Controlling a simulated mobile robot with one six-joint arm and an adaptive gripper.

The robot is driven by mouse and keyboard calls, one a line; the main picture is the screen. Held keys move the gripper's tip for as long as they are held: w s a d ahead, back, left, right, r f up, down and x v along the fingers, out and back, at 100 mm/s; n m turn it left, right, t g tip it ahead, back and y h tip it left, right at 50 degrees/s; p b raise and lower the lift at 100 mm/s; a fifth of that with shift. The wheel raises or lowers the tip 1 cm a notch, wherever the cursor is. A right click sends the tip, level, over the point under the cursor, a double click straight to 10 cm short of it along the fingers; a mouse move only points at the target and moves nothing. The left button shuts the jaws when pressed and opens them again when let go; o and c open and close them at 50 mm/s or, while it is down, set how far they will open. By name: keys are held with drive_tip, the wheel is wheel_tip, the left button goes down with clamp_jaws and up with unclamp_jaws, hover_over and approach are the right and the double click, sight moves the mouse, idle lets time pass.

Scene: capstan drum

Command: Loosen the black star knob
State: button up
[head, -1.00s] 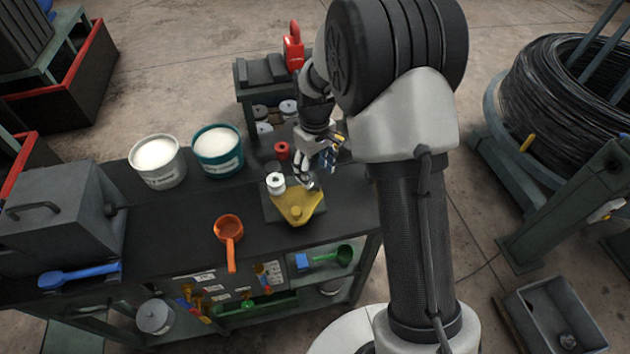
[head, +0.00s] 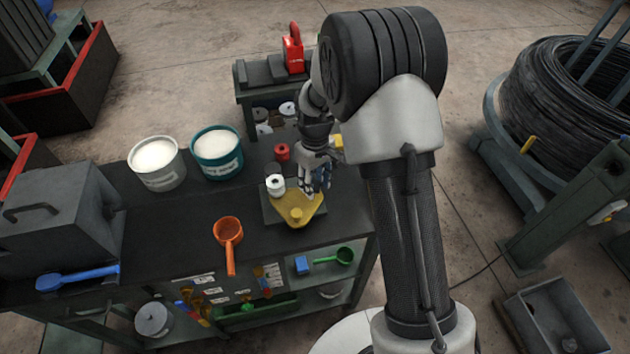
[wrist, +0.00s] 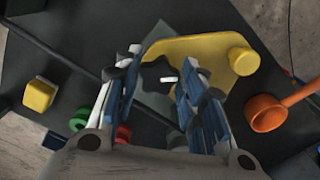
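The yellow plate (head: 300,212) lies on a dark base on the bench, with a round yellow knob (wrist: 243,61) at one corner. My gripper (wrist: 163,78) points down over the plate's far corner, fingers spread. Between the fingers in the wrist view is a dark lobed shape, which looks like the black star knob (wrist: 155,72), with a small white mark on it. The fingers stand on either side of it; I cannot tell whether they touch it.
A white spool (head: 275,185) stands close left of my gripper, a red spool (head: 282,152) behind. An orange ladle (head: 228,232) lies in front left. White (head: 158,163) and teal (head: 218,152) buckets stand at the back left. The bench is clear around the ladle.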

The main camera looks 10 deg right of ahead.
drive_tip(key=c, duration=0.5)
drive_tip(key=shift+n, duration=0.3)
drive_tip(key=n, duration=0.4)
drive_tip(key=shift+w+d, duration=0.1)
drive_tip(key=n, duration=0.4)
drive_tip(key=shift+w, duration=0.1)
drive_tip(key=shift+n, duration=0.4)
drive_tip(key=o, duration=1)
drive_tip(key=shift+o, duration=0.2)
